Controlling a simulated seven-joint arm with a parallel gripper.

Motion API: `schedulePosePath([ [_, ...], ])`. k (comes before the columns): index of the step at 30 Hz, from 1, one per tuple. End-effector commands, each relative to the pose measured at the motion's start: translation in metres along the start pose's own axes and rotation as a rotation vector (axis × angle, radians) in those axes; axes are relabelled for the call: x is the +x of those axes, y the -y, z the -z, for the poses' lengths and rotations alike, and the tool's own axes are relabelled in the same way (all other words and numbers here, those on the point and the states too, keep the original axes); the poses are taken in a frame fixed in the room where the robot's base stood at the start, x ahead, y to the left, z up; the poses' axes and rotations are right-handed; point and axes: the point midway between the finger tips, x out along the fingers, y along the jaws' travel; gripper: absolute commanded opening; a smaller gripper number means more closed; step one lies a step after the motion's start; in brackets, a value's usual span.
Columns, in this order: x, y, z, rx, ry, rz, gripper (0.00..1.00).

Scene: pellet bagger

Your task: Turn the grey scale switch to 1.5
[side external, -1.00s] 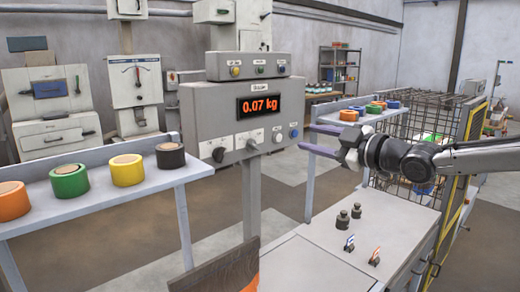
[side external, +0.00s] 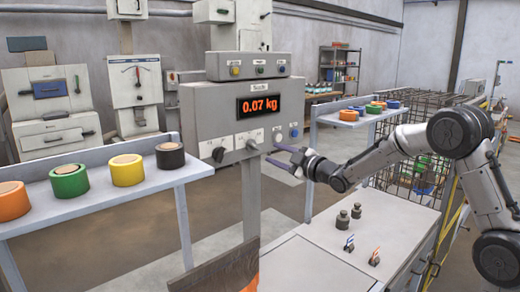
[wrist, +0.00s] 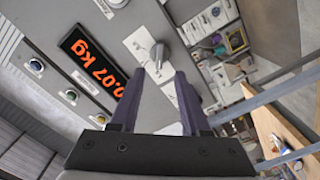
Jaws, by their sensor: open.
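The grey scale switch (side external: 252,145) is a knob on the front of the grey scale box (side external: 205,118), below the display (side external: 259,106) reading 0.07 kg. In the wrist view the grey knob (wrist: 160,54) shows just beyond my fingertips, roughly centred between them. My gripper (side external: 272,154) is open and empty, its two dark purplish fingers pointing at the panel just right of and below the switch. The fingers also show in the wrist view (wrist: 160,76), spread apart. I see no clear contact with the knob. The scale markings are too small to read.
A dark knob (side external: 218,154) sits left of the switch, and a small knob and a blue button (side external: 293,133) sit right. Coloured tape rolls stand on the left shelf (side external: 160,190). Small weights (side external: 343,220) stand on the bench (side external: 310,250) below. A wire cage (side external: 420,150) stands behind my arm.

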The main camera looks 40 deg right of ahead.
Motion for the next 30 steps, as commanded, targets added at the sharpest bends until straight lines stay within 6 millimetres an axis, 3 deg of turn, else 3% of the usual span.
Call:
schedulePosePath([
  [6,0.041,0.000,0.000,0.001,-0.002,-0.001,0.46],
  [12,0.066,0.000,0.000,0.001,0.000,0.000,0.46],
  [26,0.076,0.000,0.001,0.001,0.000,-0.001,0.46],
  [30,0.076,0.000,0.000,0.001,0.000,-0.001,0.23],
])
